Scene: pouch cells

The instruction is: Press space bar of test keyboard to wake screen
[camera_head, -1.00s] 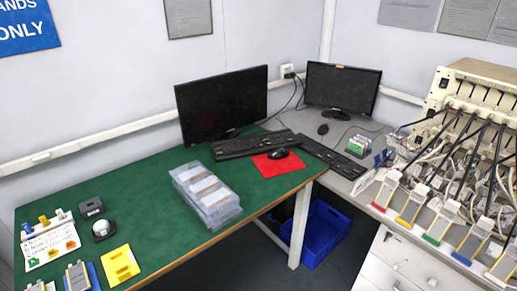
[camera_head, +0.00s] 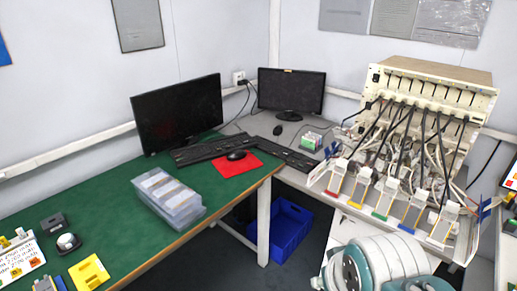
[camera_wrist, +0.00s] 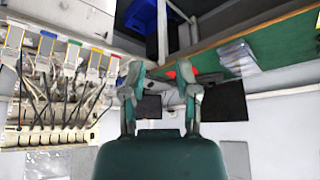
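Two black keyboards lie on the benches in the head view. One keyboard (camera_head: 207,149) is on the green bench before the larger dark monitor (camera_head: 178,112). The other keyboard (camera_head: 286,155) is on the grey bench, before the smaller dark monitor (camera_head: 291,91) and nearer the cell test rack. No label tells which is the test keyboard. Both screens are dark. My gripper (camera_wrist: 160,78) is open and empty in the upside-down wrist view, well away from both keyboards. In the head view my arm (camera_head: 378,262) shows at the lower right; its fingertips are out of view.
Clear plastic boxes (camera_head: 168,197) and a red mat (camera_head: 238,164) with a mouse lie on the green bench. A rack (camera_head: 432,75) with several cables and cell holders fills the grey bench's right. A small card holder (camera_head: 309,139) stands by the right keyboard. A blue bin (camera_head: 290,228) is below.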

